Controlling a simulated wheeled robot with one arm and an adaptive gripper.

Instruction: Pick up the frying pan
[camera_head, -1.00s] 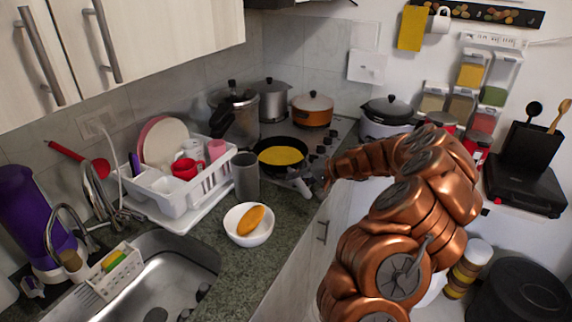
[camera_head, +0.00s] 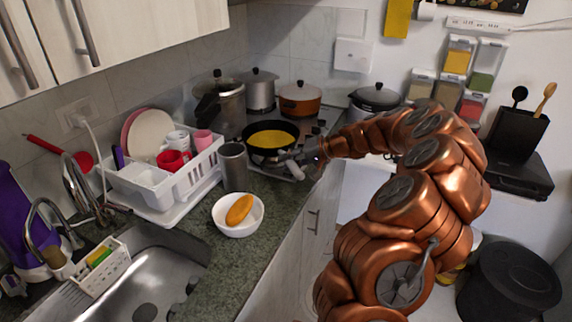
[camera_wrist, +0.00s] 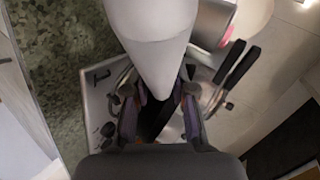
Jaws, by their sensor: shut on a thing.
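The frying pan (camera_head: 262,152) is dark, with a flat yellow filling, and is at the stove in the head view. It looks slightly raised above the stove top. My gripper (camera_head: 298,160) is at the pan's right front side, on the handle side. In the wrist view my gripper (camera_wrist: 160,115) is shut on the dark handle between its two fingers. A pale cone-shaped part fills the upper middle of that view and hides most of the pan.
An orange pot (camera_head: 300,100) and steel pots stand behind the pan. A grey cup (camera_head: 233,168) and white dish rack (camera_head: 190,175) are close on its left. A white bowl (camera_head: 238,228) sits in front. A rice cooker (camera_head: 375,98) stands behind my arm.

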